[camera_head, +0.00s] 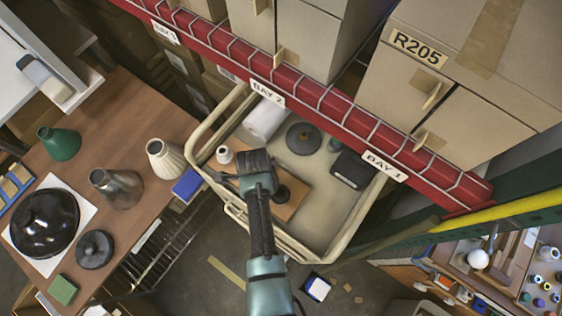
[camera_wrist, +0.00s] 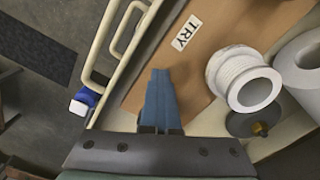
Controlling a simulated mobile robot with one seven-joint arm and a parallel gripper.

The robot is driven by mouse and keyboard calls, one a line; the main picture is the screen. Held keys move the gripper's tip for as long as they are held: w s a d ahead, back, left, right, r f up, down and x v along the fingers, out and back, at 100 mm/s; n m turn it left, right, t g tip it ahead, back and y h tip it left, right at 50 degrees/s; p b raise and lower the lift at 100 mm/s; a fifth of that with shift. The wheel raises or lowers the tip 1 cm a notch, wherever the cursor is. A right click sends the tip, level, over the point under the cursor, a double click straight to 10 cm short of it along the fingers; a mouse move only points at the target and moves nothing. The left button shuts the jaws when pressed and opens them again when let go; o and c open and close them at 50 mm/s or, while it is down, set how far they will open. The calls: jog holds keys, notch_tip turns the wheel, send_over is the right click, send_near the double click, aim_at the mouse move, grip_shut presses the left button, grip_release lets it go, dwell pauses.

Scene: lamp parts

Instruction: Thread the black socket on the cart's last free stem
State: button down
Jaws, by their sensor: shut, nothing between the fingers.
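My gripper (camera_wrist: 160,84) is shut and empty above the brown board marked TRY (camera_wrist: 204,20) in the wrist view. The cream cart (camera_head: 350,222) lies under my arm. A short brass stem (camera_wrist: 260,128) rises from a small dark round base (camera_wrist: 240,124), right of the fingers and apart from them. A white ribbed spool-like piece (camera_wrist: 234,68) stands beside it. In the head view a dark round piece (camera_head: 294,191) sits right of my wrist, partly covered; I cannot tell whether it is the black socket. My wrist hides the fingertips there.
The cart also holds a white roll (camera_head: 266,118), a dark disc with a knob (camera_head: 304,138) and a black box (camera_head: 351,169). Cream rails edge it. A red shelf beam (camera_head: 325,106) runs behind. A table (camera_head: 125,112) with lampshades stands left.

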jog(key=c, duration=1.3)
grip_release()
jog(key=shift+s, duration=0.1)
